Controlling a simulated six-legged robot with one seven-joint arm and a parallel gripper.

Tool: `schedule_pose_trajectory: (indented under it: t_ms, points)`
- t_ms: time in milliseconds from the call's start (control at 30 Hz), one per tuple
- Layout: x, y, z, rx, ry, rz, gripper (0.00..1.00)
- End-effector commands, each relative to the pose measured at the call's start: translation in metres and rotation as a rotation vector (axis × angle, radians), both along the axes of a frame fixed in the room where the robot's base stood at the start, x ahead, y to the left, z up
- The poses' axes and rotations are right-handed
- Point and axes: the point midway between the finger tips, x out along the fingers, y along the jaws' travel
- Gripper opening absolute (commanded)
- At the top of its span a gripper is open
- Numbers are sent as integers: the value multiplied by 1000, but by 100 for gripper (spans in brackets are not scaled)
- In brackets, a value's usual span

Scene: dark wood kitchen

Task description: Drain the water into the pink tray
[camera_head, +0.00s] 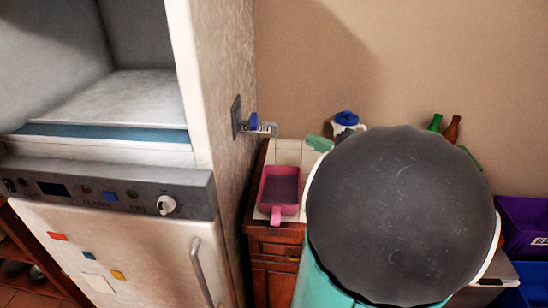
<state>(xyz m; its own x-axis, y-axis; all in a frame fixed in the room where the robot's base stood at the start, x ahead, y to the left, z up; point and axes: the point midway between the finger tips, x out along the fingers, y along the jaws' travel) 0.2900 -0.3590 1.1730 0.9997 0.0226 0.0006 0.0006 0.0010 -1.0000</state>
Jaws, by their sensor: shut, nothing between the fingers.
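The pink tray (279,188) sits on a pale-topped wooden cabinet, beside the tall white unit. Its handle points toward the camera and its inside looks dark; I cannot tell how much water is in it. A wall tap (258,126) with a blue handle sticks out from the white unit's side. Its thin spout bends down above the tray, and a faint line below it may be water. My arm's large dark round part fills the right middle. My gripper does not show clearly and seems hidden behind it.
A blue-lidded white jug (346,121) stands behind the tray. Green and brown bottles (452,128) stand by the wall. A purple crate (524,226) is at right. The white unit (120,235) with an open compartment takes up the left.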

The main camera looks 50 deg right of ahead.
Motion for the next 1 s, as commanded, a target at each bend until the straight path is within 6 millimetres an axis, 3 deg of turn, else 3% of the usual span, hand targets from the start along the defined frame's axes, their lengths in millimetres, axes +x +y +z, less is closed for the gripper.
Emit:
schedule_pose_trajectory:
  t_ms: [167,667,800,1000]
  points:
    - [9,-1,0,0,0,6,0]
    - [103,4,0,2,0,8,0]
    - [116,21,0,1,-1,6,0]
    - [125,30,0,1,-1,5,0]
